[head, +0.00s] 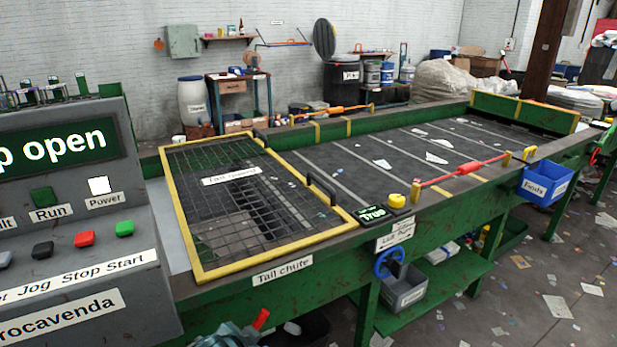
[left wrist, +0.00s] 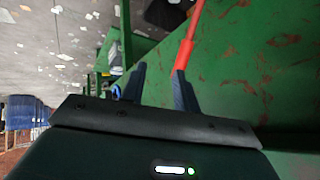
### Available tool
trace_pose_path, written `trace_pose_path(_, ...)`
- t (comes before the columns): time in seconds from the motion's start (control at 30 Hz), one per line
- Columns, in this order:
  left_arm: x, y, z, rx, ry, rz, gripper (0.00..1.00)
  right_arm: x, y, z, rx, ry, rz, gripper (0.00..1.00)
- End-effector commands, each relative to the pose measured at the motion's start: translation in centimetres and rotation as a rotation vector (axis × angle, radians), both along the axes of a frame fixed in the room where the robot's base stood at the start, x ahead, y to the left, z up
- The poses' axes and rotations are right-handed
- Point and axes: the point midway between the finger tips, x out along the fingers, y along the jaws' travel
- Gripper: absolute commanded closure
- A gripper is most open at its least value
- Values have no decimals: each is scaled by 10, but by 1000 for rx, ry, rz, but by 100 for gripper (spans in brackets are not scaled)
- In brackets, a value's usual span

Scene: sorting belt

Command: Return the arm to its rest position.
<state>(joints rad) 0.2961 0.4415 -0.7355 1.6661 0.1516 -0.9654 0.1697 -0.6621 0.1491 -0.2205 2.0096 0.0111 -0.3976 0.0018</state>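My left gripper (left wrist: 160,74) shows in the left wrist view with its two dark fingers apart and nothing visible between them. A red rod (left wrist: 190,38) runs up from beside the right fingertip; I cannot tell whether it touches that finger. The green side of the belt frame (left wrist: 245,75) fills the right of that view. My right gripper is in neither view.
The sorting belt (head: 375,165) runs to the back right, with a yellow-framed grid (head: 185,213) over the tail chute. A grey control console (head: 75,235) stands at the left. A blue bin (head: 541,187) hangs on the belt's near side. Scraps litter the floor at right.

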Motion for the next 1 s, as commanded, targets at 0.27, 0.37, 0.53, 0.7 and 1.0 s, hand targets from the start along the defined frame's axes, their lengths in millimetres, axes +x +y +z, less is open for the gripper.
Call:
trace_pose_path(0.27,-102,-36,-31,-293,-24,47,70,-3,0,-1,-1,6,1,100)
trace_pose_path(0.37,-135,-28,-34,-354,-51,107,70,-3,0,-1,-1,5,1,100)
trace_pose_path(0.53,-180,-4,-36,-386,-94,202,70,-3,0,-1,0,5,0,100)
trace_pose_path(0.7,-203,13,-34,-382,-118,251,70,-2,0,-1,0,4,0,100)
trace_pose_path(1.0,-206,16,-34,-378,-123,257,70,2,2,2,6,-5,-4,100)
